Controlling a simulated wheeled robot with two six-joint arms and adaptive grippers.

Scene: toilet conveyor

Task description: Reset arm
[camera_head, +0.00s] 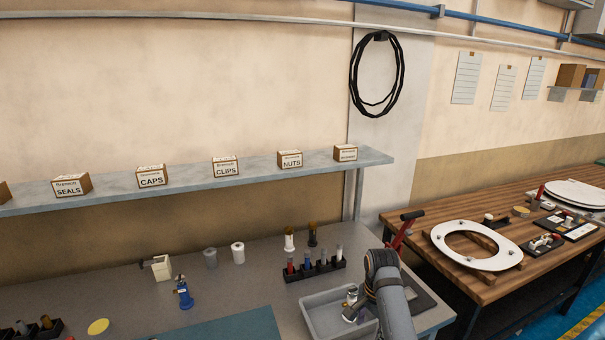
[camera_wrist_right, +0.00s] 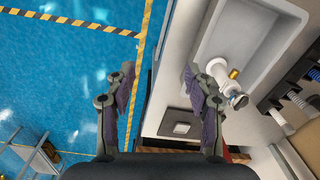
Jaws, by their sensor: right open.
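My right arm (camera_head: 388,295) rises at the lower middle of the head view, over the right end of the grey bench. My right gripper (camera_wrist_right: 157,88) shows in the right wrist view, with its two fingers wide apart and nothing between them. The right finger lies in front of the edge of a grey tray (camera_wrist_right: 203,32). A white fitting with a metal end (camera_wrist_right: 218,70) lies in the tray, beside that finger; I cannot tell whether they touch. My left gripper is not in view.
The grey tray (camera_head: 318,322) sits by my right arm. A black tool rack (camera_head: 316,270) stands behind it, and a blue bottle (camera_head: 184,294) is to the left. A wooden bench (camera_head: 480,288) with a white toilet seat (camera_head: 446,257) is at right. Blue floor (camera_wrist_right: 60,80) lies beyond the bench edge.

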